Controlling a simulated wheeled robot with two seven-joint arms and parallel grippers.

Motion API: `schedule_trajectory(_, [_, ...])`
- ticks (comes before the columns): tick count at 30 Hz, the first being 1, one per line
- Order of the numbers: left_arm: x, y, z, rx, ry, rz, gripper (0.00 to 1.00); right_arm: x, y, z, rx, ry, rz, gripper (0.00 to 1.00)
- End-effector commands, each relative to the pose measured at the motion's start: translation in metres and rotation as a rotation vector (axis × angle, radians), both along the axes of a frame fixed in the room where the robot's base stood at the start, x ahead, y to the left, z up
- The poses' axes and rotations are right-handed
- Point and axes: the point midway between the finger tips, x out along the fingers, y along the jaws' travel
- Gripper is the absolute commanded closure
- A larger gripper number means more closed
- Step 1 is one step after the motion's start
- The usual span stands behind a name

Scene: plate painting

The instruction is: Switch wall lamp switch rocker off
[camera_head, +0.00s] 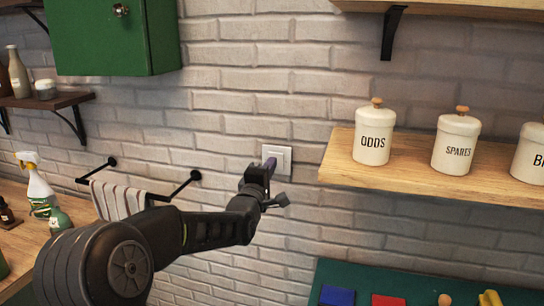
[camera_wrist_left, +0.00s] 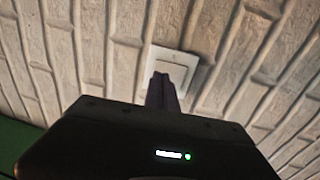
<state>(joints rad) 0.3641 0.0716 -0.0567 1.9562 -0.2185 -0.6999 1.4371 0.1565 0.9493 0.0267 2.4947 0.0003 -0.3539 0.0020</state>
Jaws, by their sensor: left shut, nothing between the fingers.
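The wall lamp switch (camera_head: 284,157) is a white square rocker in a white frame on the brick wall, left of the wooden shelf with canisters. My left gripper (camera_head: 270,165) is shut and empty, with its purple-tinted fingertips in front of the left part of the switch. In the left wrist view the switch (camera_wrist_left: 180,61) lies straight ahead, and the shut fingers (camera_wrist_left: 161,86) cover its lower left part. I cannot tell whether the fingertips touch the rocker or which side of it is pressed. My right gripper is not in view.
A wooden shelf (camera_head: 420,173) with white canisters juts out right of the switch. A towel rail with a striped towel (camera_head: 118,200) is on the wall at left. A green cabinet (camera_head: 112,38) hangs upper left. A spray bottle (camera_head: 37,186) stands on the left counter.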

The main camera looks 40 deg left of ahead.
Motion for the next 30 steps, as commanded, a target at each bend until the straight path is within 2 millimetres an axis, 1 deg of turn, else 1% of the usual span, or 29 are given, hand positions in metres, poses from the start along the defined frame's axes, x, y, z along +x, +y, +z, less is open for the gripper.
schedule_trajectory(1, [0.006,0.002,0.003,0.000,0.001,0.000,1.00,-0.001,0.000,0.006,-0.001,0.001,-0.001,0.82])
schedule_trajectory(6, [0.015,0.005,0.002,0.000,0.001,0.000,1.00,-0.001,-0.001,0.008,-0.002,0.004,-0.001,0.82])
schedule_trajectory(17, [0.016,0.006,0.001,0.000,-0.001,0.000,1.00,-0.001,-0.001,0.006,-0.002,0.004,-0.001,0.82])
schedule_trajectory(20, [0.018,0.006,-0.001,0.001,-0.002,0.000,1.00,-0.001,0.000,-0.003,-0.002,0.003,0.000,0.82])
schedule_trajectory(21, [0.020,0.007,-0.002,0.001,-0.002,0.000,1.00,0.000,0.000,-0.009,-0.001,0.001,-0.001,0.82])
schedule_trajectory(22, [0.019,0.007,0.003,0.000,-0.001,0.001,1.00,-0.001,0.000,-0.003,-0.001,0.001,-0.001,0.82])
schedule_trajectory(23, [0.019,0.007,0.003,0.000,0.000,0.000,1.00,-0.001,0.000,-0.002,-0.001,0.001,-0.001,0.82])
schedule_trajectory(30, [0.019,0.006,0.003,0.000,0.000,0.000,1.00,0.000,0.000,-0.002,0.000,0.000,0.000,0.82])
